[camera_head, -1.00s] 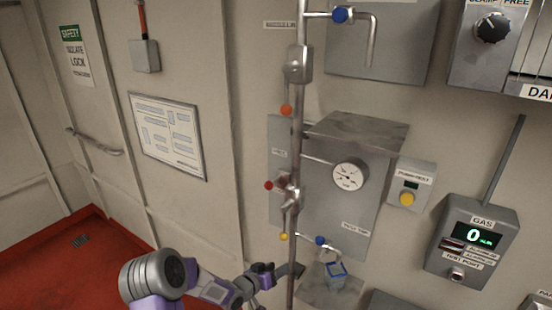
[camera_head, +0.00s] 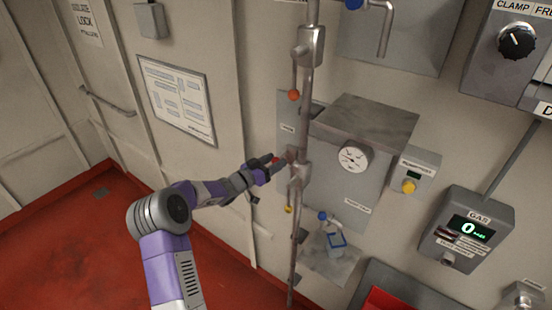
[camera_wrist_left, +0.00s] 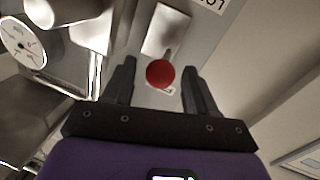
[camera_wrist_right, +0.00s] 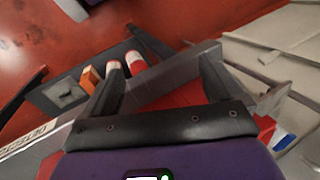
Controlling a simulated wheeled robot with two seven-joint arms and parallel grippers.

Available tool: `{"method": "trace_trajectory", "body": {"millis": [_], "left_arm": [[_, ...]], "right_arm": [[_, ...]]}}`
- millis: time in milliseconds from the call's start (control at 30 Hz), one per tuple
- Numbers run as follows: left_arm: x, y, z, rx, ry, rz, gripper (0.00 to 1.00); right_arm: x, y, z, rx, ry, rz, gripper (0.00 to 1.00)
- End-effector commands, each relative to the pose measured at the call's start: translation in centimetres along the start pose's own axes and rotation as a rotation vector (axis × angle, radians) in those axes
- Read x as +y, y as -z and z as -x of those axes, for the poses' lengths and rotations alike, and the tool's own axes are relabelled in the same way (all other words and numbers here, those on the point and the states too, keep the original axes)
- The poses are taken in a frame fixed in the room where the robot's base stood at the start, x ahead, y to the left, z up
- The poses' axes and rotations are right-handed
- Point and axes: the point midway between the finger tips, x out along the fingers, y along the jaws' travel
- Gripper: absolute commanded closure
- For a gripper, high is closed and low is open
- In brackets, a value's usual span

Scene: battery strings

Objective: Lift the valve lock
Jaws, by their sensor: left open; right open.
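A red ball knob (camera_wrist_left: 160,74) on a short stem sits at a grey plate; I take it as the valve lock's knob, though no label confirms this. My left gripper (camera_wrist_left: 160,88) is open, with one finger on each side of the knob and a visible gap to both. In the head view my left gripper (camera_head: 274,162) is beside the valve body (camera_head: 298,174) on the vertical pipe, and its fingers mostly hide the knob. My right gripper (camera_wrist_right: 160,78) is open and empty in the right wrist view, and is out of the head view.
A bottle (camera_head: 336,238) stands on a shelf below. A grey ledge (camera_wrist_right: 178,75) passes by my right fingers.

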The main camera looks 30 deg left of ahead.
Motion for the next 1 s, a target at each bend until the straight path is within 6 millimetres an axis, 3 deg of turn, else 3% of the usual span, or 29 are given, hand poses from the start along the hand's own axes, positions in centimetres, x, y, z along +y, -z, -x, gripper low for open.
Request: {"method": "trace_trajectory", "body": {"millis": [133,433,800,1000], "left_arm": [[0.07,0.02,-1.2,0.0,-0.001,0.001,0.43],[0.02,-0.05,-1.38,-0.001,0.001,0.001,0.44],[0.02,-0.04,-1.35,-0.001,0.001,0.001,1.0],[0.05,0.1,-1.35,0.0,0.001,0.0,1.0]], "right_arm": [[-0.13,0.0,0.32,0.0,0.0,0.0,0.07],[-0.12,0.01,0.31,0.001,0.0,0.0,0.07],[-0.13,0.01,0.31,0.001,0.0,0.0,0.07],[-0.15,0.01,0.38,0.001,0.0,0.0,0.07]]}}
